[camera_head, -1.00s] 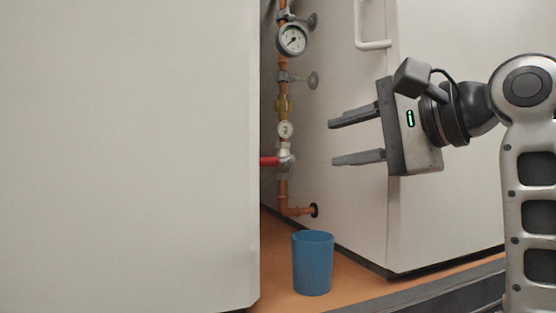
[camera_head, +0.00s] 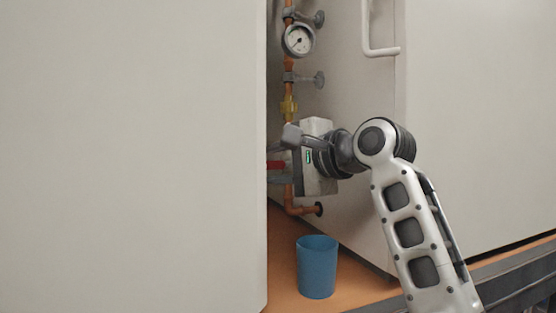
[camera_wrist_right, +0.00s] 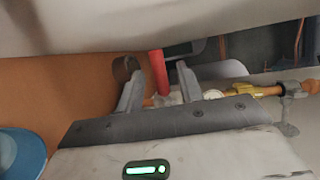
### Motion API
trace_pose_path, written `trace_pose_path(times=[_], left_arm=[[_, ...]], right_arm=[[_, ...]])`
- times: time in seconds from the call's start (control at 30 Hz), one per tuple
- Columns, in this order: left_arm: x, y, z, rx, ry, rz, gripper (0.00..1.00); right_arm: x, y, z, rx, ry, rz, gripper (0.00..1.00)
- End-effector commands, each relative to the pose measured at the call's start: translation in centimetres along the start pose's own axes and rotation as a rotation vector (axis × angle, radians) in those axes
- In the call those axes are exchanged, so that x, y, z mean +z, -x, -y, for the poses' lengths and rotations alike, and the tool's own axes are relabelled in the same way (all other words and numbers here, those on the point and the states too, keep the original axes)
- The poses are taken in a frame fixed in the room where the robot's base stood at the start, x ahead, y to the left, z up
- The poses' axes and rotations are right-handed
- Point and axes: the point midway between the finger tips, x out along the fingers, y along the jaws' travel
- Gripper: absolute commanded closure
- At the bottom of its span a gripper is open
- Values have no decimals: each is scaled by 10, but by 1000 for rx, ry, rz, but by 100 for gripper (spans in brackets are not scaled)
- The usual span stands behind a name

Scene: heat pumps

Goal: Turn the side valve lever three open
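The red valve lever (camera_head: 276,165) sits low on the copper pipe (camera_head: 289,68), in the gap between the white cabinets, and points left. The left cabinet's edge cuts off its far part. My right gripper (camera_head: 273,163) is at the lever, open, one finger above it and one below. In the right wrist view the red lever (camera_wrist_right: 158,72) shows between the two spread fingers (camera_wrist_right: 158,92). Whether either finger touches it I cannot tell. The valve body is mostly hidden behind the gripper in the head view. My left gripper is not in view.
A blue cup (camera_head: 317,267) stands on the orange floor below the pipe. A pressure gauge (camera_head: 298,40) and a yellow fitting (camera_head: 289,105) are above the gripper. The left cabinet (camera_head: 130,150) and right cabinet (camera_head: 470,130) leave a narrow gap. A white handle (camera_head: 380,51) sticks out at upper right.

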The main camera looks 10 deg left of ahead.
Motion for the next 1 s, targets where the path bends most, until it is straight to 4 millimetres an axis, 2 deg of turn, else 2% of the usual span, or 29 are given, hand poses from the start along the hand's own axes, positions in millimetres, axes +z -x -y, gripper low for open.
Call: trace_pose_path(times=[0.17, 0.2, 0.3, 0.33, 0.67, 1.0], left_arm=[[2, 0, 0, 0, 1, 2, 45], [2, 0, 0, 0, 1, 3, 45], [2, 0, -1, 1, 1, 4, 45], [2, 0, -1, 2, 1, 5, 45], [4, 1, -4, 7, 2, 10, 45], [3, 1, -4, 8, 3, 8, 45]], right_arm=[[0, 0, 0, 0, 0, 0, 63], [0, 0, 0, 0, 0, 0, 69], [0, 0, 0, 0, 0, 0, 96], [0, 0, 0, 0, 0, 1, 100], [0, 0, -2, 12, 26, -5, 100], [-1, -2, -12, 89, 211, -44, 100]])
